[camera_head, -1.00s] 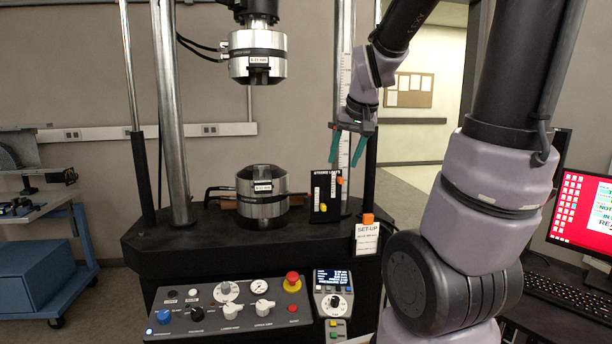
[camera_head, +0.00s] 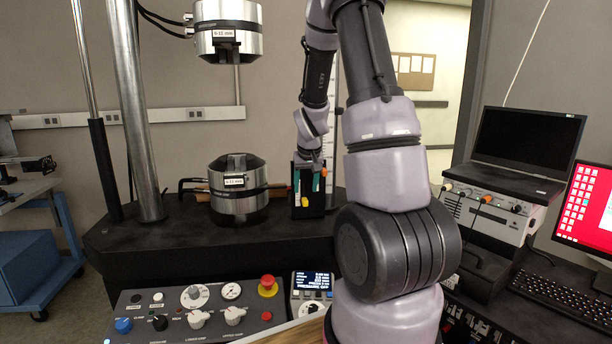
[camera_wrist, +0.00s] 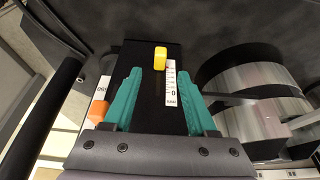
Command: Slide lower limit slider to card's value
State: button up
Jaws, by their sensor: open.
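The black stroke limit panel (camera_head: 297,208) stands on the machine table behind my gripper. In the wrist view, the yellow knob (camera_wrist: 160,58) lies just beyond and between the open fingertips (camera_wrist: 160,76), untouched. A white scale (camera_wrist: 171,88) with a 0 runs beside its slot. The orange knob (camera_wrist: 97,110) is outside the left finger. The set-up card is hidden now.
The lower cylindrical grip (camera_head: 238,188) stands left of the panel, and also fills the right of the wrist view (camera_wrist: 255,95). The upper grip (camera_head: 228,30) hangs above. A control console (camera_head: 195,315) is in front. A dark column (camera_wrist: 42,115) runs beside the panel.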

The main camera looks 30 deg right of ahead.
aim_at(305, 199)
jog(key=shift+x, duration=2.35)
grip_shut()
